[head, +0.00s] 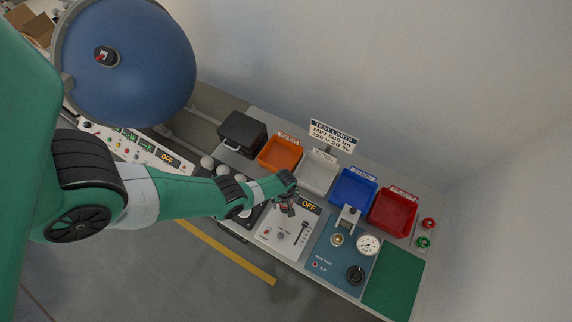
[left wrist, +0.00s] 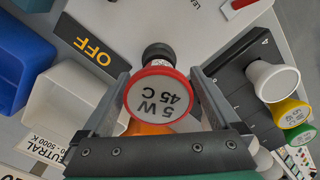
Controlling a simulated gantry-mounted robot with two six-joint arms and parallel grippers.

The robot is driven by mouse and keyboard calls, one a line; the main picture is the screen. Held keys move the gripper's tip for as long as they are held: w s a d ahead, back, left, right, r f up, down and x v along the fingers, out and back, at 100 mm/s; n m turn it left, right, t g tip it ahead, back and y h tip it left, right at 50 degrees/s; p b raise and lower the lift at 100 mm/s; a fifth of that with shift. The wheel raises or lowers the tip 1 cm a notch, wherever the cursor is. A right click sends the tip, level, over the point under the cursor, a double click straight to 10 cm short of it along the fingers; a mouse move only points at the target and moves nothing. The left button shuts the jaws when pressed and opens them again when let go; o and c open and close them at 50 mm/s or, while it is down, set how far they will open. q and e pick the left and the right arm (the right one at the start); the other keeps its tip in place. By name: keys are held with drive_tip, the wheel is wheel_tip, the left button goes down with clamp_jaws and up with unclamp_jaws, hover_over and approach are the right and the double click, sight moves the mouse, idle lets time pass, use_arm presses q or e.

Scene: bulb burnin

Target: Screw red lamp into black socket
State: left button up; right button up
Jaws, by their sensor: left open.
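The black socket (left wrist: 158,52) shows just beyond the lamp's far edge. The lamp appears lined up with it, but its base is hidden, so I cannot tell how they meet. In the head view my left gripper (head: 287,207) is over the white panel; the lamp is too small to make out there. My right gripper is not in view.
A black rack (left wrist: 248,88) holds white, yellow and green lamps beside the gripper. Orange (head: 281,153), white (head: 318,172), blue (head: 353,190) and red (head: 393,211) bins line the back. A blue gauge panel (head: 326,255) and bare green mat (head: 394,283) lie to the right.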

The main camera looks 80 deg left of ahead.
use_arm(q)
drive_tip(key=n, duration=0.3)
drive_tip(key=shift+n, duration=0.4)
